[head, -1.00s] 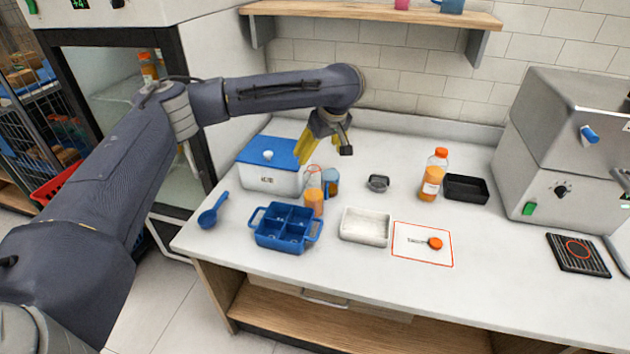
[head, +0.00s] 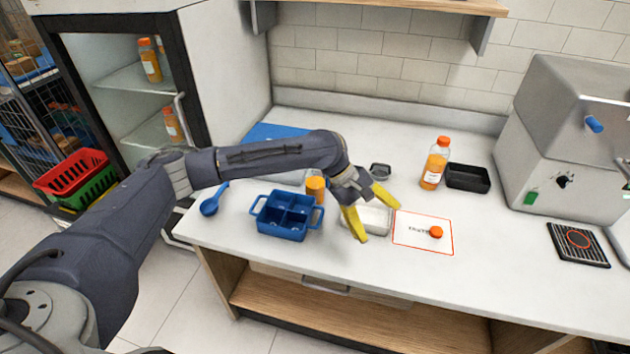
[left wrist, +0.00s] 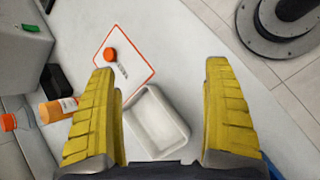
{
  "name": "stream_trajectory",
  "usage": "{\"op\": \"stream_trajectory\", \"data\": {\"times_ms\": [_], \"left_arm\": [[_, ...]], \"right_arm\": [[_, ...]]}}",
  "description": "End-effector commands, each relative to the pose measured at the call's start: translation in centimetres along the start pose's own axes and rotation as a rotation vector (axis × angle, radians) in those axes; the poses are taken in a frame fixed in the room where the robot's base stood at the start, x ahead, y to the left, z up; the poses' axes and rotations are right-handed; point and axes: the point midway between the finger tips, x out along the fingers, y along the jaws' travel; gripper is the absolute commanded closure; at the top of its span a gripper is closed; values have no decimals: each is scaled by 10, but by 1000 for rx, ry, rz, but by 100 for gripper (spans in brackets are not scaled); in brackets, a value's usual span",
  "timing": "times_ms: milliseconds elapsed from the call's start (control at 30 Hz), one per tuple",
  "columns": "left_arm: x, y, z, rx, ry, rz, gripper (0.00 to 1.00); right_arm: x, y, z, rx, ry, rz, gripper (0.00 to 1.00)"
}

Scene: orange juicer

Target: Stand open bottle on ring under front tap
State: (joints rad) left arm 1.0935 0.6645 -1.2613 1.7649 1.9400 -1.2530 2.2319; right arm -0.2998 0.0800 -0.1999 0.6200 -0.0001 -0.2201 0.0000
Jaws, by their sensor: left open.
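An uncapped clear container of orange juice (head: 316,190), apparently the open bottle, stands behind the blue divided caddy; my left arm hides its upper part. The red ring (head: 578,240) lies on a black drip tray at the right, in front of the steel juicer (head: 565,150). The front tap is not clear in these views. My left gripper (head: 378,222) is open and empty, its yellow fingers above the white tray; it also shows in the left wrist view (left wrist: 158,68). My right gripper is not in view.
A capped juice bottle (head: 434,165) stands by a black bin (head: 468,178). An orange cap (head: 436,232) lies on a red-edged mat (head: 410,243). The white tray (left wrist: 157,120) is below my fingers. The blue caddy (head: 286,230) is at left. Counter right of the mat is clear.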

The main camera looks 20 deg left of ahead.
Motion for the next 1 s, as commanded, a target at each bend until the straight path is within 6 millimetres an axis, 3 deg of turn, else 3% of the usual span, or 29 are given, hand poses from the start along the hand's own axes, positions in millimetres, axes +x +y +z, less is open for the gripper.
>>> {"op": "stream_trajectory", "data": {"times_ms": [100, 200, 333, 467, 567, 767, 1000], "left_arm": [[17, -2, 27, -65, -165, 131, 16], [20, 2, 44, -127, -283, 258, 16], [13, 8, 56, -219, -408, 434, 16], [-2, 12, 55, -325, -498, 619, 16], [-17, 11, 45, -414, -540, 766, 16], [-53, -5, 5, -615, -557, 1059, 16], [-94, -57, -62, -871, -459, 1377, 16]], "right_arm": [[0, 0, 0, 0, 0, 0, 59], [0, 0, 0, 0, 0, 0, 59], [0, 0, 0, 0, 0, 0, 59], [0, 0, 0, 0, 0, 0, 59], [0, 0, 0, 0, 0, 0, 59], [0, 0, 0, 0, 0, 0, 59], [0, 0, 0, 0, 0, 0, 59]]}}
